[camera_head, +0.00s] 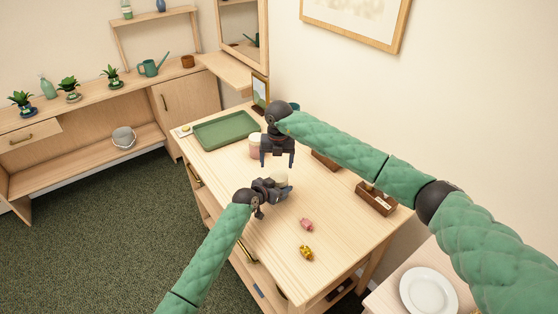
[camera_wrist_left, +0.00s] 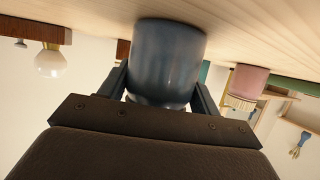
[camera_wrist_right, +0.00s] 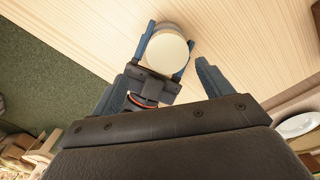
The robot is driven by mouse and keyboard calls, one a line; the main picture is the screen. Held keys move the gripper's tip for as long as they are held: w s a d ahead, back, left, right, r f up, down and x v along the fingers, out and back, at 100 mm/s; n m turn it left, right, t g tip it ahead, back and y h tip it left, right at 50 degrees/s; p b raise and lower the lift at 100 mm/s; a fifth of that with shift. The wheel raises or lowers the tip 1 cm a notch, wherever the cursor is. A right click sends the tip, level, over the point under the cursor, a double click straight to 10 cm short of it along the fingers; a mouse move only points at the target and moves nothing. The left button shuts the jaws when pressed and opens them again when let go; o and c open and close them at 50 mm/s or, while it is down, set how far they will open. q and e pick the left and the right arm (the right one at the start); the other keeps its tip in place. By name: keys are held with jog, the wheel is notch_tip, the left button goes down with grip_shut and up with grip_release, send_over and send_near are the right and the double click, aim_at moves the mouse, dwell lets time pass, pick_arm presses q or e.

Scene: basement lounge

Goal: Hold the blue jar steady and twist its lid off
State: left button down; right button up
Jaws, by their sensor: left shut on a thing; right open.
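The blue jar (camera_wrist_left: 165,58) is in my left gripper (camera_head: 274,191), shut around its body with one finger on each side. The jar stands on the wooden table; in the head view the gripper mostly hides its body. Its cream lid (camera_head: 279,180) is on top and shows as a pale disc in the right wrist view (camera_wrist_right: 167,52). My right gripper (camera_head: 277,164) is open and empty, fingers pointing down, above the table and close to the lid. In the right wrist view its fingers lie apart, with the lid ahead between them.
A pink jar with a pale lid (camera_head: 255,150) stands behind, near the green tray (camera_head: 226,131). A small pink object (camera_head: 306,224) and a yellow one (camera_head: 306,253) lie in front. A wooden box (camera_head: 376,199) sits at the right edge. The table's front middle is mostly clear.

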aim_at(279, 176)
jog(key=shift+d+r+m, duration=0.1)
jog(key=shift+r+m, duration=0.55)
jog(key=shift+m, duration=0.55)
jog(key=m, duration=0.3)
jog(key=shift+d+m, duration=0.3)
jog(key=shift+m, duration=0.1)
jog(key=shift+f, duration=3.95)
jog(key=c, duration=1)
jog(key=n, duration=0.2)
jog(key=shift+r+n, duration=0.1)
jog(key=shift+n, duration=0.3)
jog(key=n, duration=0.3)
jog(key=shift+n, duration=0.4)
